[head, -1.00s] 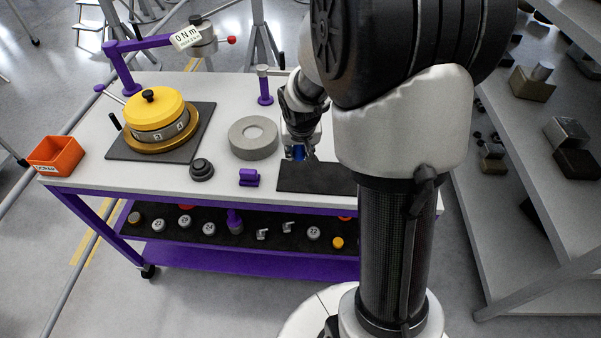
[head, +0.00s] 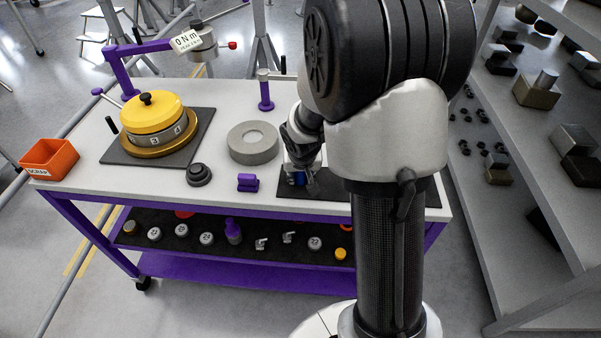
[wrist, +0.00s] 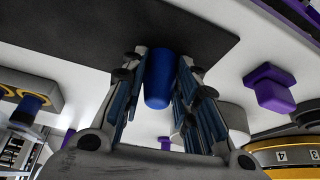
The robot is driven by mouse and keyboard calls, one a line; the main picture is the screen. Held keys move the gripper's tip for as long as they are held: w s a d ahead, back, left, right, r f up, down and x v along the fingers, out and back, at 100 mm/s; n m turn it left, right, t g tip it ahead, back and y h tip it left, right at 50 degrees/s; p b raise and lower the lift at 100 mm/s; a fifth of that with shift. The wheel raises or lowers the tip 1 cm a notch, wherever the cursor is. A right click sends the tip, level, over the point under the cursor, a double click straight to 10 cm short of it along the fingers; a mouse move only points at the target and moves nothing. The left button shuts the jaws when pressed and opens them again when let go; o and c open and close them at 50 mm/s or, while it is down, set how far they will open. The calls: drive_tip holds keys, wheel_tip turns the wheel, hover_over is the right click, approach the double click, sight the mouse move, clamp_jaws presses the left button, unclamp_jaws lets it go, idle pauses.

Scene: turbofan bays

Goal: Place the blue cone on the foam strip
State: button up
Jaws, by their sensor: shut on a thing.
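The blue cone (wrist: 159,78) is held between the two fingers of my gripper (wrist: 160,65) in the wrist view. In the head view only a small bit of blue (head: 299,179) shows at my gripper (head: 302,180). The foam strip looks like the dark flat strip (head: 328,188) at the table's front right, partly hidden by my arm; it also fills the top of the wrist view (wrist: 90,28). My gripper is over the strip's left part. I cannot tell whether the cone touches it.
A purple block (head: 248,182), a grey ring (head: 253,143) and a dark knob (head: 199,174) stand left of the strip. A yellow-topped drum (head: 153,115) and an orange bin (head: 48,159) are further left. Shelves with metal blocks (head: 537,90) stand to the right.

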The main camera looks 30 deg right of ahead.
drive_tip(key=o, duration=0.9)
drive_tip(key=shift+r, duration=0.1)
drive_tip(key=s+a+r+n+p, duration=0.1)
drive_tip(key=s+a+r+p, duration=0.25)
drive_tip(key=s+r, duration=0.45)
drive_tip(key=s+a+r+n+p, duration=0.1)
drive_tip(key=s+a+r+p, duration=0.2)
drive_tip(key=r, duration=0.8)
drive_tip(key=s+a+r+n, duration=0.1)
drive_tip(key=s+a, duration=0.1)
drive_tip(key=s, duration=0.2)
drive_tip(key=s+a+r+n+y, duration=0.1)
drive_tip(key=s+a+r, duration=0.1)
drive_tip(key=s, duration=0.3)
drive_tip(key=s+a+r+n+y+b, duration=0.1)
drive_tip(key=s+a+r, duration=0.1)
drive_tip(key=s, duration=0.3)
drive_tip(key=shift+s+a, duration=0.15)
drive_tip(key=shift+a, duration=0.7)
